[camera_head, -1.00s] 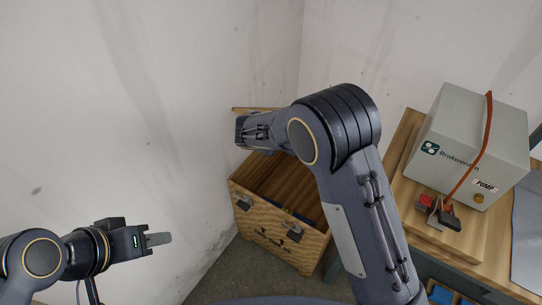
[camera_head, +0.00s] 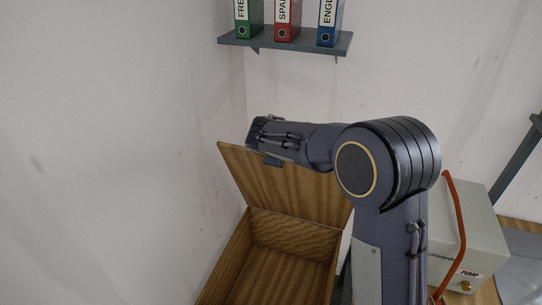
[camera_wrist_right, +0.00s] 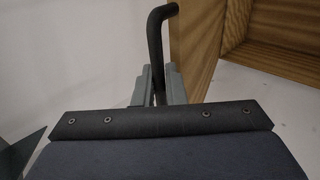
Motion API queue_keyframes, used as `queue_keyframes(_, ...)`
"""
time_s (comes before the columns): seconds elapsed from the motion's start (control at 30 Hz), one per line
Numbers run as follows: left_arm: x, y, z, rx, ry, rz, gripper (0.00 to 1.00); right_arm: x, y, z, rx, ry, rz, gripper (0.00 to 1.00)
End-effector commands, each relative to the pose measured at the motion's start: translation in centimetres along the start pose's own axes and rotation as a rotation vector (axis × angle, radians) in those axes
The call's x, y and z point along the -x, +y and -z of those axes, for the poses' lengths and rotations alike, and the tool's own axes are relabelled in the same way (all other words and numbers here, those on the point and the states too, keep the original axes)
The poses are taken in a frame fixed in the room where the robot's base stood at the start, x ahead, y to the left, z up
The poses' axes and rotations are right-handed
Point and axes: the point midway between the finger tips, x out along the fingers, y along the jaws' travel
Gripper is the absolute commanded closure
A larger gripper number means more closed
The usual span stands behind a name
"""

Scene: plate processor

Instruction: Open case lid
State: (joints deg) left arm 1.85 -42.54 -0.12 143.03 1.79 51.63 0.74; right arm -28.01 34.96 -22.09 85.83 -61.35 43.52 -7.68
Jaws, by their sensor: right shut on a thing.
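The wooden case (camera_head: 290,232) stands open in the lower middle of the head view, with its inside showing. Its lid (camera_head: 290,190) is tilted up at the back, its wood-grain inner face toward the camera. My right gripper (camera_head: 255,135) is at the lid's upper left edge, its fingertips mostly hidden. In the right wrist view, the two fingers (camera_wrist_right: 157,88) are shut on a dark bent handle (camera_wrist_right: 156,35) beside the wooden lid (camera_wrist_right: 197,40). My left gripper is not in view.
A wall shelf (camera_head: 285,41) with green, red and blue binders is above and behind the lid. A grey pump box (camera_head: 475,245) with an orange strap stands on the right. Bare wall lies to the left. My right arm hides part of the lid's right side.

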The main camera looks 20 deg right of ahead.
Motion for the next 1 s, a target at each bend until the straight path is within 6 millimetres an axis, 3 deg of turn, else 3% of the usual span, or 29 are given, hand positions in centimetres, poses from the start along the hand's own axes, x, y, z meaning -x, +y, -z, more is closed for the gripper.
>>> queue_keyframes(0.5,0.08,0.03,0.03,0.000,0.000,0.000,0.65,-0.21,0.27,-0.43,-0.001,0.001,0.004,1.00)
queue_keyframes(0.53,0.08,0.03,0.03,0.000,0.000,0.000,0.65,-0.21,0.27,-0.43,-0.001,0.001,0.004,0.87)
queue_keyframes(0.63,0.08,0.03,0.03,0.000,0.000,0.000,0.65,-0.19,0.30,-0.43,-0.001,0.001,0.004,0.74)
queue_keyframes(1.0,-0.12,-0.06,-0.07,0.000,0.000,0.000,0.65,0.45,0.34,-0.37,-0.001,0.002,0.001,0.74)
